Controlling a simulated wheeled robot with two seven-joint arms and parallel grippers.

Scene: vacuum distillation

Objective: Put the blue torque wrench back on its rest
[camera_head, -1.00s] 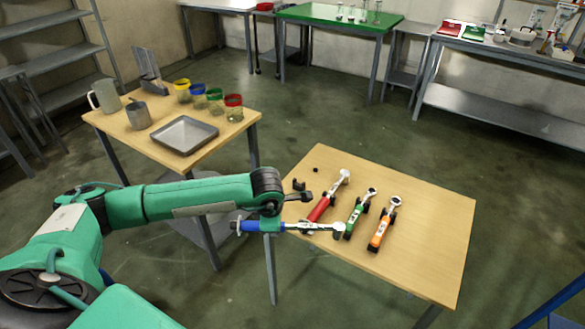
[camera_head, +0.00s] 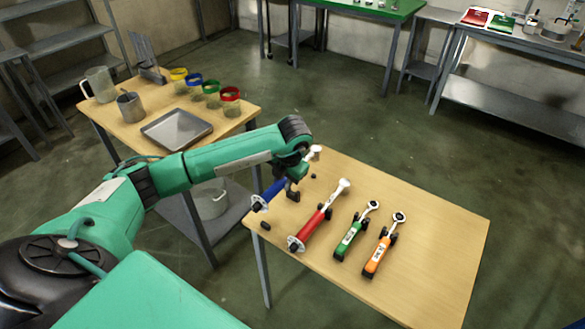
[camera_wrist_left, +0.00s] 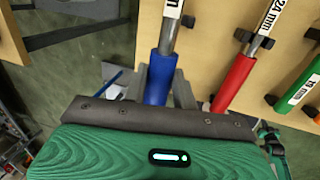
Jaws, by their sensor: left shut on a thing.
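The blue torque wrench (camera_head: 270,193) is in my left gripper (camera_head: 291,180), slanted with its handle toward the near left and its pale head toward the far right. It is above the table's left edge. In the left wrist view the blue handle (camera_wrist_left: 160,80) lies between the grey fingers, which are shut on it. The empty rest has small black supports (camera_head: 293,196) on the table, left of the red wrench. The wrench appears apart from these supports, to their left; its exact height is unclear. My right gripper is not in view.
Red (camera_head: 312,228), green (camera_head: 350,238) and orange (camera_head: 378,256) wrenches lie on supports on the wooden table (camera_head: 440,235), right of the empty rest. Another table (camera_head: 105,118) at the left holds a metal tray (camera_head: 176,130), colored-rim jars and jugs.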

